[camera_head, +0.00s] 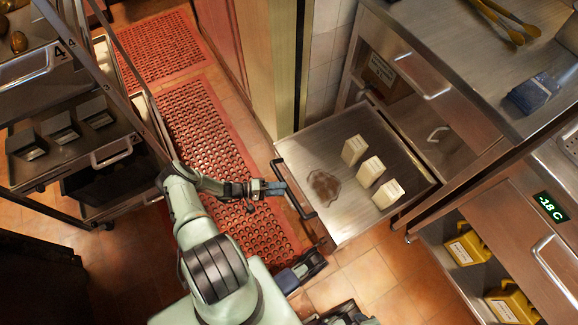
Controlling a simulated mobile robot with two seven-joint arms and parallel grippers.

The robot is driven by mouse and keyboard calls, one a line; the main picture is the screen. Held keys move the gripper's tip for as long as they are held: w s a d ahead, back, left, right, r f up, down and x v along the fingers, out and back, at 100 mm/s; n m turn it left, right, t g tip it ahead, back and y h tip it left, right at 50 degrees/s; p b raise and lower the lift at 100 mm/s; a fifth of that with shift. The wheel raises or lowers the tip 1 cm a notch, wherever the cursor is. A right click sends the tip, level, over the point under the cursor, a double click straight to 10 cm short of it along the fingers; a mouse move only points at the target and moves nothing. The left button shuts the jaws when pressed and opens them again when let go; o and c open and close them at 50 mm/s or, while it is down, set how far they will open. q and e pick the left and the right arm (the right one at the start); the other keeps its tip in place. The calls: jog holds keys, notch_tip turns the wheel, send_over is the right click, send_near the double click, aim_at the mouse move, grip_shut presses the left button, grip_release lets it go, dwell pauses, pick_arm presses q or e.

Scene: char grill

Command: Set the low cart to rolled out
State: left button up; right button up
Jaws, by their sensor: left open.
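The low cart (312,142) is a flat metal-topped unit standing out from under the steel counter, with a black bar handle (296,190) along its left end. Three cream blocks (370,171) and a brown stain are on its top. My left gripper (276,187) is open at the handle, its tips close to the bar's middle. I cannot tell whether the bar lies between the fingers or touches them.
A wheeled rack (72,142) with trays stands at the left. Red perforated mats (205,135) cover the aisle. The steel counter (450,60) is at the upper right. A unit with a temperature display (550,207) and yellow containers is at the lower right. Tiled floor is clear below the cart.

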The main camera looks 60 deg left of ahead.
pick_arm(q)
jog(key=v, duration=0.8)
pick_arm(e)
jog(key=shift+s+r, duration=0.1)
jog(key=shift+s, duration=0.05)
pick_arm(q)
jog(key=shift+w, duration=0.1)
jog(key=d+r+m+g+h+p, duration=0.3)
jog(key=d+g, duration=0.4)
jog(key=d, duration=0.6)
jog(key=d+r+m+g+h+p, duration=0.1)
jog(key=d+r+m+g+p, duration=0.15)
jog(key=d+g+p, duration=0.7)
jog(key=d+r+m+y+p, duration=0.1)
jog(key=d+r+m+y, duration=0.1)
jog(key=r, duration=0.6)
jog(key=s+d+r+m+t+y+p, duration=0.1)
jog(key=d+r+m+y+p, duration=0.1)
jog(key=d+r+y, duration=0.3)
notch_tip(320, 180, up, 3)
jog(key=shift+s+d+r+y, duration=0.2)
jog(key=shift+d+y, duration=0.1)
jog(key=shift+d, duration=0.6)
pick_arm(e)
jog(key=s+a+r+g, duration=0.1)
jog(key=s+r+g, duration=0.1)
jog(key=r, duration=1.3)
jog(key=shift+s+a+r+y, duration=0.3)
jog(key=shift+s+a, duration=0.05)
jog(key=shift+s, duration=0.2)
